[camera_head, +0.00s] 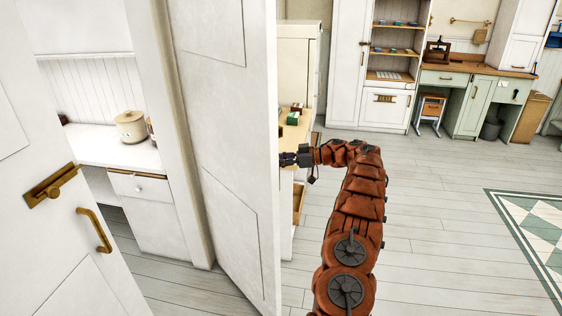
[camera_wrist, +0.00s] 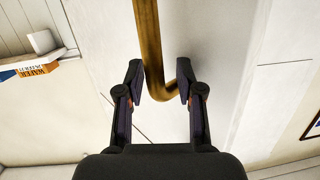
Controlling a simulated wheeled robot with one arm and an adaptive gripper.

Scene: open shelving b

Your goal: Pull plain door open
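A white panelled door (camera_head: 235,150) stands swung out in the middle of the head view, its free edge toward the right. My gripper (camera_head: 288,158) is at that edge on the far side, its tips partly hidden by the door. In the wrist view a brass bar handle (camera_wrist: 149,45) runs down a white surface (camera_wrist: 215,50) and curves at its lower end. My gripper (camera_wrist: 159,82) is open, with one finger on each side of the handle's lower end. Whether either finger touches the handle I cannot tell.
Another white door (camera_head: 70,240) with a brass latch (camera_head: 50,186) and handle (camera_head: 95,230) is at the left. Behind it a counter holds a cream pot (camera_head: 131,127). A wooden-topped unit (camera_head: 297,128) stands behind the middle door. Plank floor (camera_head: 430,220) is clear at right.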

